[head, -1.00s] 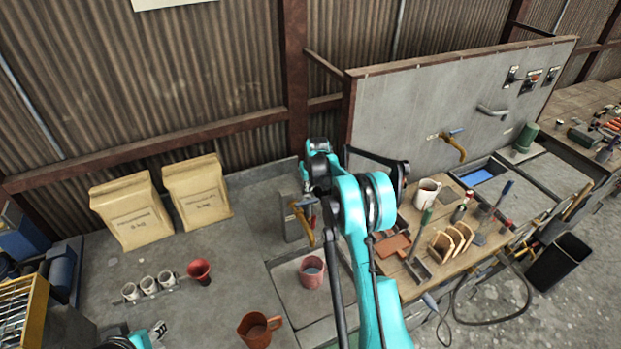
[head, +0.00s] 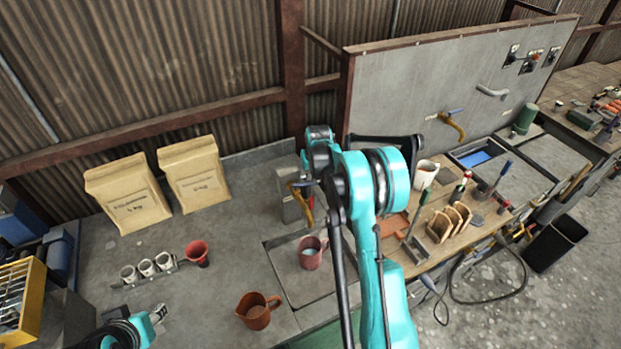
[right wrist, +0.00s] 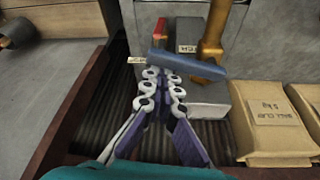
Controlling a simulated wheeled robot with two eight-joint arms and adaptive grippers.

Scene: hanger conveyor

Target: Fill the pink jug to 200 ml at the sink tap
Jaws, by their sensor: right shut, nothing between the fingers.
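The pink jug (head: 311,258) stands upright in the sink basin (head: 290,262), below the brass tap (head: 307,207). A greyish surface shows inside it, but I cannot read a level or make out a stream. The tap and its blue lever (right wrist: 195,66) also show in the right wrist view. My right gripper (right wrist: 163,82) is shut and empty, its fingertips right at the lever's left end. I cannot tell whether they touch. In the head view the right fingers are mostly hidden behind my arm. My left gripper (head: 158,313) is low at the left, too small to read.
An orange-brown jug (head: 257,312) stands on the counter left of the basin. A red cup (head: 197,252) and several small white cups (head: 146,267) stand further left. Two paper sacks (head: 194,173) stand at the back. A wooden bench (head: 455,255) with tools lies right of my arm.

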